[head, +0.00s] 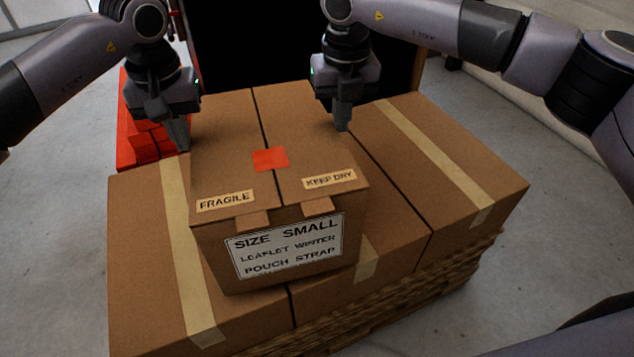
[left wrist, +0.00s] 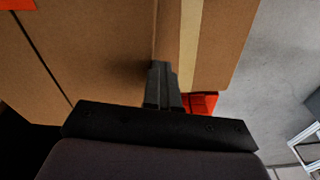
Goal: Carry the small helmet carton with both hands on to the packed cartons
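The small helmet carton (head: 225,155) is brown, with an orange-red square on top, FRAGILE and KEEP DRY labels and a SIZE SMALL label in front. It is over the packed cartons (head: 140,250), slightly turned against them. It looks upright; I cannot tell whether its underside fully rests. My left gripper (head: 183,138) is shut, fingers beside the carton's left side. In the left wrist view its fingers (left wrist: 162,85) are together, close along the carton's edge (left wrist: 100,50). My right gripper (head: 343,120) is beside the right side, fingers apparently together. Contact on either side is unclear.
The packed cartons, with pale tape strips, stand on a wooden pallet (head: 470,270). Red containers (head: 140,145) stand behind at the left. A dark opening lies behind the cartons. Grey floor (head: 560,240) is clear at the right.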

